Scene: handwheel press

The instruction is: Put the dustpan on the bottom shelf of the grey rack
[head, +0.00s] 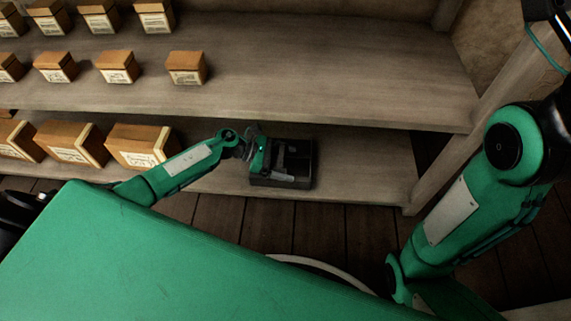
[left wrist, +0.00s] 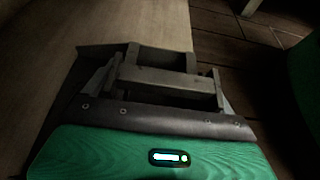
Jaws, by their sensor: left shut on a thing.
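The dustpan (head: 304,163) is a dark, box-like thing at the front of the bottom shelf (head: 365,180) of the grey-brown wooden rack. My left gripper (head: 279,164) is shut on the dustpan and covers its left part. From the head view I cannot tell whether the dustpan rests on the shelf boards or is just above them. In the left wrist view, my left gripper's dark fingers (left wrist: 168,82) reach out over pale boards, and the dustpan is hard to make out in the dark. My right arm shows at the right, but its gripper is out of view.
Large cardboard boxes (head: 140,145) stand on the bottom shelf to the left of my left gripper. Smaller boxes (head: 186,67) stand on the shelf above, whose front edge overhangs. A rack post (head: 455,160) stands at the right. The shelf between dustpan and post is clear.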

